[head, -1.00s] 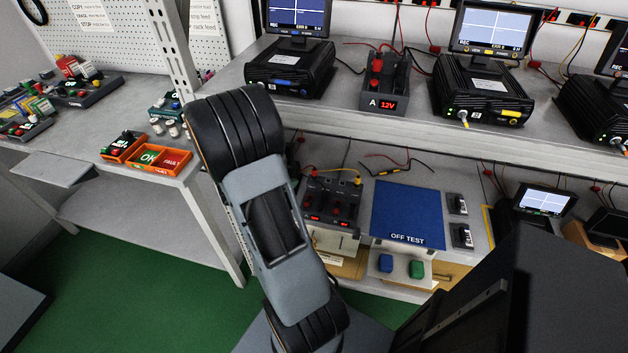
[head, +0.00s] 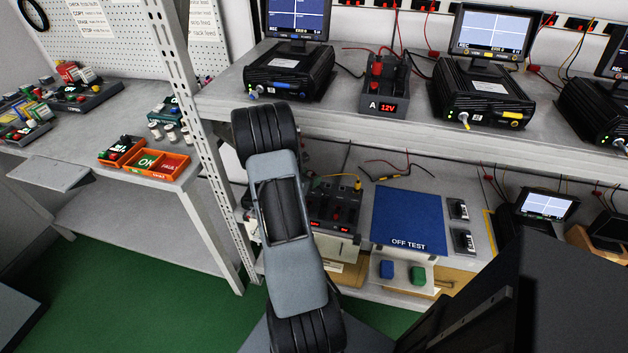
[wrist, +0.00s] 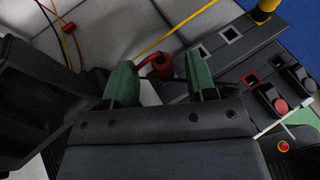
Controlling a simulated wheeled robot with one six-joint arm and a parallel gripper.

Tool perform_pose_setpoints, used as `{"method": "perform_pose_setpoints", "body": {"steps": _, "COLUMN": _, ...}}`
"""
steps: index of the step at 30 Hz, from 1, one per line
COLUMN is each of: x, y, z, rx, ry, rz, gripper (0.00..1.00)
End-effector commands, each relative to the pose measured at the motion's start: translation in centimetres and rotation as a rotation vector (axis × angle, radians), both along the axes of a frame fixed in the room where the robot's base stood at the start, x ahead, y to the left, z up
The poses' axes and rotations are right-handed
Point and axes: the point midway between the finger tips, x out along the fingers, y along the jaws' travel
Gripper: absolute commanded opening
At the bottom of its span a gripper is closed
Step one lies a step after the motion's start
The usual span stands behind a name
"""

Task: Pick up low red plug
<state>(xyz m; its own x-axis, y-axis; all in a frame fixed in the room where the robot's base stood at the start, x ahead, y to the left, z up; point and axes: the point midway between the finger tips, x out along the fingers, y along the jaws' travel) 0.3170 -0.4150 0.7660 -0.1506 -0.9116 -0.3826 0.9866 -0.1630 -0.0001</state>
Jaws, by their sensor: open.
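In the wrist view a dark red plug (wrist: 163,67) with a short red lead stands at the edge of a dark grey supply box (wrist: 228,52). My gripper (wrist: 161,63) is open, with one green finger on each side of the plug. The plug shows between the fingers; I cannot tell whether either touches it. In the head view the low supply box (head: 333,212) sits on the lower shelf, partly hidden by my arm. The red plug and my gripper are hidden there.
A yellow plug (wrist: 265,9) stands on the box, its yellow lead running left. A black-framed unit (wrist: 40,95) is close on the left in the wrist view. The blue OFF TEST mat (head: 407,215) lies right of the box. The upper shelf (head: 225,97) overhangs.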

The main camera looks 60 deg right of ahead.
Motion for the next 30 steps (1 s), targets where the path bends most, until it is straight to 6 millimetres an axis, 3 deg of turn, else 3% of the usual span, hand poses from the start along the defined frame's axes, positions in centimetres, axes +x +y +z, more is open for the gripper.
{"method": "perform_pose_setpoints", "body": {"steps": 9, "x": -0.8, "y": -3.6, "z": -1.3, "rx": 0.0, "ry": 0.0, "rz": -0.002, "gripper": 0.52}}
{"method": "perform_pose_setpoints", "body": {"steps": 19, "x": -0.8, "y": -4.1, "z": -1.5, "rx": 0.0, "ry": 0.0, "rz": 0.0, "gripper": 0.52}}
{"method": "perform_pose_setpoints", "body": {"steps": 30, "x": -0.8, "y": -4.0, "z": -1.5, "rx": 0.0, "ry": 0.0, "rz": -0.001, "gripper": 0.17}}
